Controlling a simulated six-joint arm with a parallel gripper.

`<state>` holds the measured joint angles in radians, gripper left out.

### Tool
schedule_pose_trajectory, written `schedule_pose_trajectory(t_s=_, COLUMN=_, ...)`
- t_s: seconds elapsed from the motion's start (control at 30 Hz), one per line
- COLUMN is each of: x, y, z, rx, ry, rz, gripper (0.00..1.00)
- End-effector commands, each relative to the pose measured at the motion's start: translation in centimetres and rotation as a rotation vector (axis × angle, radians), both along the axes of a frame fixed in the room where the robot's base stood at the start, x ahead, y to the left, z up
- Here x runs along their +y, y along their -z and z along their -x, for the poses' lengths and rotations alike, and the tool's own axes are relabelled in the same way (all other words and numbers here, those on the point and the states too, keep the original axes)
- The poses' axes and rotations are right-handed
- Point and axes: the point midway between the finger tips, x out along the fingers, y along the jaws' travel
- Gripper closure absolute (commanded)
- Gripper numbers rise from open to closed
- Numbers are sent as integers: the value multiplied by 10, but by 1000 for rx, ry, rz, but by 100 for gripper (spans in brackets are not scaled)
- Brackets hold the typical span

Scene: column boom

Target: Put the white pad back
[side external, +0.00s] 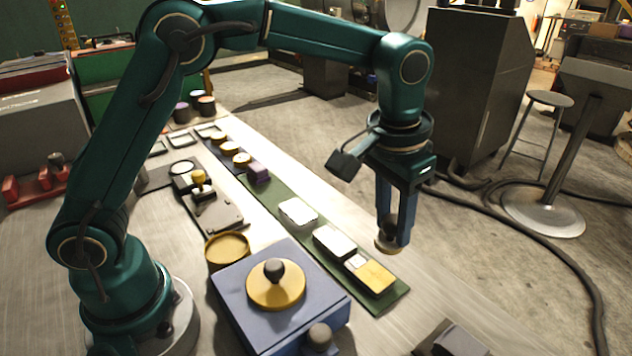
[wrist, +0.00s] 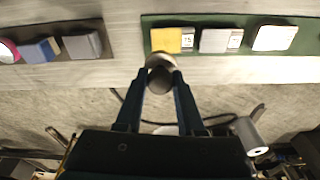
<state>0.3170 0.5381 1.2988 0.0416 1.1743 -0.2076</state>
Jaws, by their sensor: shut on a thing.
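My gripper (side external: 390,243) hangs over the near right side of the green strip (side external: 272,203), its fingers shut on a small round piece (side external: 385,249) with a tan disc at its lower end. In the wrist view the piece (wrist: 160,78) shows a grey rounded body between the fingertips and a paler disc beyond. A white pad (side external: 298,211) lies on the green strip; it also shows in the wrist view (wrist: 273,38). A paler grey-white pad (side external: 334,240) and a yellow pad (side external: 376,276) lie nearer along the strip. I cannot tell which pad fits the held piece.
A blue box (side external: 235,301) with a knobbed yellow disc (side external: 276,284) stands left of the strip, beside a round brass tin (side external: 228,251). Purple and tan pieces sit farther back. A dark block (side external: 457,340) lies at the front.

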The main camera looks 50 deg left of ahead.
Motion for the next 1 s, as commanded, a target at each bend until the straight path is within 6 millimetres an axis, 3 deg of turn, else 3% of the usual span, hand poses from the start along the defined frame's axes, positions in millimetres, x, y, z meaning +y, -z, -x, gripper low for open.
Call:
schedule_pose_trajectory(t_s=0.17, x=52, y=-1, z=-11, rx=5, ry=-63, rz=1, gripper=100)
schedule_pose_trajectory(t_s=0.47, x=174, y=-5, z=-9, rx=7, ry=-279, rz=6, gripper=100)
schedule_pose_trajectory(t_s=0.67, x=253, y=-9, z=16, rx=2, ry=-461, rz=8, gripper=100)
schedule_pose_trajectory(t_s=0.8, x=302, y=-12, z=43, rx=-2, ry=-608, rz=11, gripper=100)
schedule_pose_trajectory(t_s=1.0, x=351, y=-16, z=82, rx=-11, ry=-802, rz=13, gripper=100)
